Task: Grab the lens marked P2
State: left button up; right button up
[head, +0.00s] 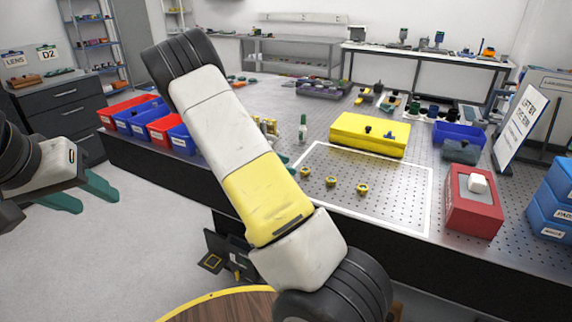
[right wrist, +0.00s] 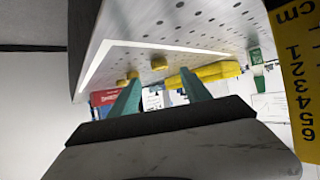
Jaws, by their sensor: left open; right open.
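Several small yellow ring-mounted parts, perhaps the lenses, stand on the white-outlined area of the perforated table: a left one (head: 305,171), a middle one (head: 330,181) and a right one (head: 362,188). No P2 mark is readable on any. My left gripper (head: 88,192) is open and empty, over the floor left of the table. My right arm crosses the middle of the head view and hides most of its gripper. In the right wrist view my right gripper (right wrist: 160,78) is open, with yellow parts (right wrist: 158,62) beyond its fingertips; contact cannot be told.
A yellow box (head: 370,134) stands behind the outlined area (head: 400,208). A red block with a white piece (head: 474,206) stands to the right. A green-capped bottle (head: 302,130) stands behind the lenses. Red and blue bins (head: 160,130) line the left edge.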

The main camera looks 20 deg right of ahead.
aim_at(305, 169)
jog(key=x, duration=0.6)
jog(key=shift+s+d, duration=0.1)
jog(key=shift+d, duration=0.2)
grip_shut()
